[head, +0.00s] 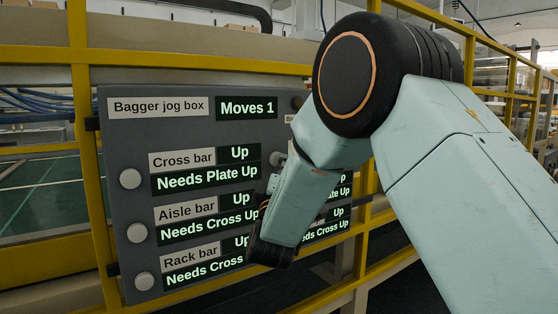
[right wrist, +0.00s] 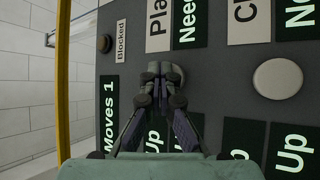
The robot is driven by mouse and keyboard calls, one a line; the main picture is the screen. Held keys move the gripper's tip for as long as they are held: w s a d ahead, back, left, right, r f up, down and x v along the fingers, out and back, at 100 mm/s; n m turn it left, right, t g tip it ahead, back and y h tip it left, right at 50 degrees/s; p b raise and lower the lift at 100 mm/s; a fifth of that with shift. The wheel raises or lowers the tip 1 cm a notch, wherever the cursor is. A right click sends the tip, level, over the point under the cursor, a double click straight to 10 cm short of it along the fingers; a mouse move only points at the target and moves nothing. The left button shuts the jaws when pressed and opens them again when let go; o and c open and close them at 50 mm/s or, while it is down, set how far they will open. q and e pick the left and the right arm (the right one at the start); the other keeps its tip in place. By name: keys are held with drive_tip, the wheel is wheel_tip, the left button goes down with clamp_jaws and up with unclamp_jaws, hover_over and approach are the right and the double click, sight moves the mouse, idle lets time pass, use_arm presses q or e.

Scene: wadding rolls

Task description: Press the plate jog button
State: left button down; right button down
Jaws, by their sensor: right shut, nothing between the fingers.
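The grey jog box panel (head: 125,120) fills the middle of the head view. My right arm hides much of its right column. The right wrist view shows the panel turned sideways, with a label starting "Pla" (right wrist: 158,28). The round plate button (right wrist: 177,76) beside that label is partly hidden behind my fingertips. A pale button in the head view (head: 278,159) shows only in part beside my arm. My right gripper (right wrist: 154,72) is shut and empty, its tips over the plate button's edge. I cannot tell whether they touch it. My left gripper is not in view.
Another round button (right wrist: 278,78) sits beside a label starting "Ch". A small dark lamp (right wrist: 104,43) is by "Blocked". Several left-column buttons, such as the cross bar button (head: 130,179), are clear. The display (head: 247,108) reads "Moves 1". Yellow rails (head: 84,170) surround the panel.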

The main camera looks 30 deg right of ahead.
drive_tip(key=shift+w, duration=0.15)
idle(0.3)
drive_tip(key=shift+s, duration=0.95)
drive_tip(key=shift+s+d+p, duration=0.15)
drive_tip(key=shift+s+p, duration=0.2)
drive_tip(key=shift+s, duration=0.9)
drive_tip(key=shift+s+d+p, duration=0.1)
drive_tip(key=shift+s+p, duration=0.2)
drive_tip(key=shift+s, duration=0.9)
